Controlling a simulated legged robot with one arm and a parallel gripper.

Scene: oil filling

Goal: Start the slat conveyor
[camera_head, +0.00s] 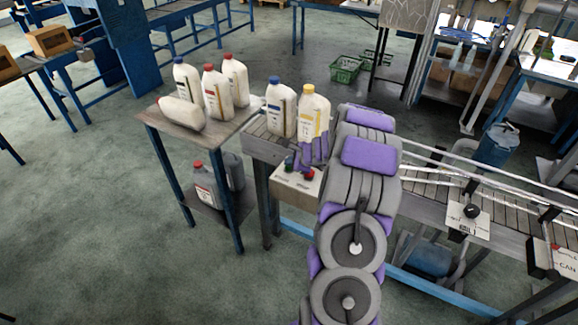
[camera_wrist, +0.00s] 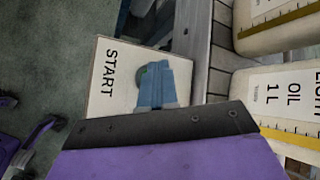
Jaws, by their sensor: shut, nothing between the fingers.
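The slat conveyor (camera_head: 425,188) runs from the centre to the right in the head view. A pale control box (camera_head: 296,186) at its left end carries a green button (camera_head: 289,162) and a red button (camera_head: 309,174). In the wrist view its panel (camera_wrist: 110,90) reads START, and the green button (camera_wrist: 141,74) is partly hidden behind my fingers. My gripper (camera_wrist: 158,72) is shut and empty, with its tips over the edge of that button. I cannot tell whether they touch it. In the head view my gripper (camera_head: 314,155) is close to the box.
Two white bottles, blue-capped (camera_head: 282,110) and yellow-capped (camera_head: 312,115), stand on the conveyor's left end, close behind my gripper. A small table (camera_head: 165,129) on the left holds several bottles, one lying down. Another labelled box (camera_head: 468,219) is mounted farther along the conveyor. Floor lies clear at left.

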